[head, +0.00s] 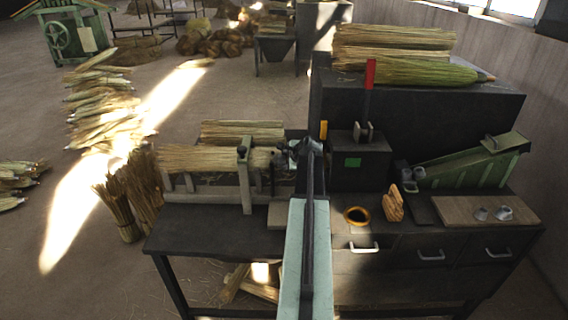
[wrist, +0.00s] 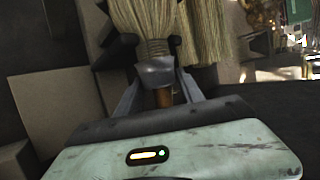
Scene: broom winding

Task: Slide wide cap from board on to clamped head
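The clamped broom head (head: 205,158) lies sideways in a clamp (head: 244,175) on the left of the bench, its bound neck toward my gripper. In the wrist view, the broom head (wrist: 147,22) points away from me. A dark grey flared cap (wrist: 157,72) sits at its bound neck, with a brown stick (wrist: 164,97) coming out of the near end. My gripper (wrist: 158,82) has one finger on each side of the cap, seemingly touching it. In the head view, my arm partly hides this. The wooden board (head: 460,209) at the right holds two small grey caps (head: 504,213).
A dark box with a red lever (head: 370,74) stands just right of my arm. A black and orange ring (head: 357,216) and a wooden piece (head: 393,205) lie on the bench. A green sloped device (head: 465,165) stands behind the board. Bristle bundles (head: 395,52) lie behind.

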